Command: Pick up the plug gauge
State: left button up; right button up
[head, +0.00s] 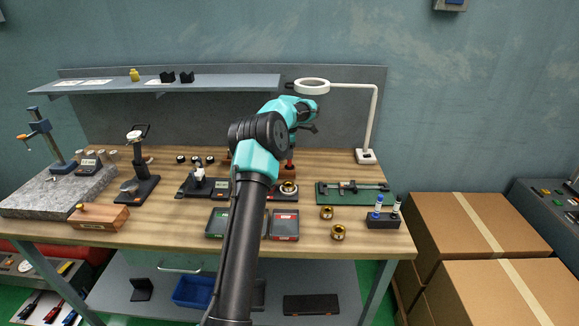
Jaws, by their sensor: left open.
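A black block (382,220) stands at the right front of the bench. A blue-and-white pin (378,205) and a pale pin with a green part (396,207) stand upright in it. They look like plug gauges, but I cannot tell which one the task names. My left arm reaches up from the bottom middle over the bench. My left gripper (311,128) is above the back of the bench, open, up and to the left of the block and well apart from it. Its fingers are small and partly hidden. My right gripper is out of view.
Brass rings (338,232) sit left of the block, and a green mat with a caliper-like tool (352,190) lies behind it. A ring lamp (313,86) on a white post stands at the back. Cardboard boxes (470,230) stand right of the bench.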

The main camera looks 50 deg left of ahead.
aim_at(290, 166)
pick_arm(q)
notch_tip(290, 166, down, 5)
jog(key=shift+w+d, duration=0.1)
jog(key=shift+d, duration=0.05)
dwell(0.5)
grip_shut()
